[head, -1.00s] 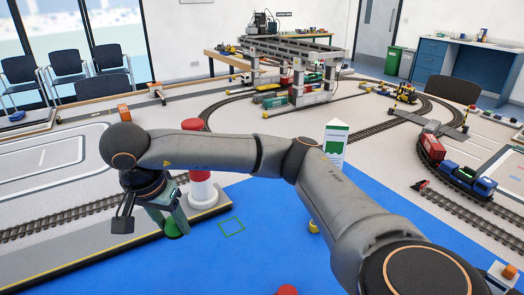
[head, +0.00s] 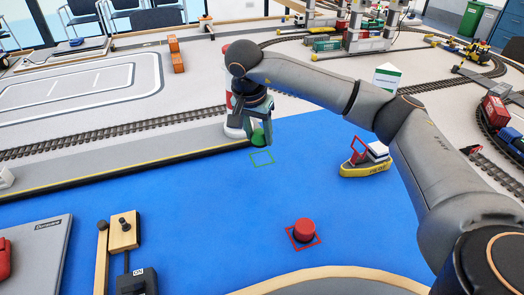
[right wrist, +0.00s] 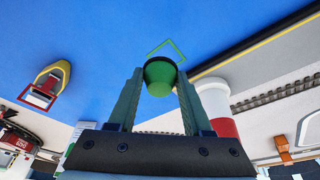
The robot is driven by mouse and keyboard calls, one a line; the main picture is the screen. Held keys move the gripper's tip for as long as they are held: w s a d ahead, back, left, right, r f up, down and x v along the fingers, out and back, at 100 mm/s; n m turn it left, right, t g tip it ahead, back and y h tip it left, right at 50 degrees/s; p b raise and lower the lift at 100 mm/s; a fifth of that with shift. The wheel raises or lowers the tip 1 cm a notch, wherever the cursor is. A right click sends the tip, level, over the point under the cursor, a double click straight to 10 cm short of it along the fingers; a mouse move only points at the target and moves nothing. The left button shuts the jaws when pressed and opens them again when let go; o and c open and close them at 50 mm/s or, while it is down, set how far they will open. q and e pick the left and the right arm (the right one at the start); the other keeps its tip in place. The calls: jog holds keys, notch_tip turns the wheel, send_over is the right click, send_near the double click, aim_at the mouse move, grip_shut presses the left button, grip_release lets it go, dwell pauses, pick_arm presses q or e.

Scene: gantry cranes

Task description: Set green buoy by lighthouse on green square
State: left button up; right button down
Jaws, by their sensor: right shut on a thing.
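My right gripper (head: 258,130) is shut on the green buoy (head: 258,139) beside the lighthouse (head: 233,130). The green buoy also shows between the two fingers in the right wrist view (right wrist: 160,75). The green square outline (head: 262,159) lies on the blue mat just below the buoy in the head view. In the right wrist view the square (right wrist: 166,50) shows just beyond the buoy, partly hidden by it. The red and white lighthouse stands on the grey quay, partly hidden by my right arm. My left gripper is not in view.
A red buoy (head: 304,230) sits in a red square on the blue mat (head: 200,210). A yellow boat (head: 365,165) lies to the right. The quay's black and yellow edge (head: 130,170) runs beside the lighthouse. A control box (head: 137,282) stands at the front left.

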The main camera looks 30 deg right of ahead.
send_over(262, 157)
jog(key=a, duration=0.1)
jog(key=f, duration=0.5)
jog(key=shift+s+f+b, duration=0.15)
jog(key=shift+s+b, duration=0.15)
jog(key=shift+s, duration=0.1)
jog(key=shift+a+b+x, duration=0.15)
jog(key=shift+b+x, duration=0.05)
jog(key=shift+x, duration=0.65)
jog(key=shift+a+b+x, duration=0.15)
jog(key=shift+x, duration=0.65)
jog(key=shift+s+f, duration=0.15)
jog(key=shift+f, duration=0.15)
jog(key=shift+c, duration=1.6)
grip_release()
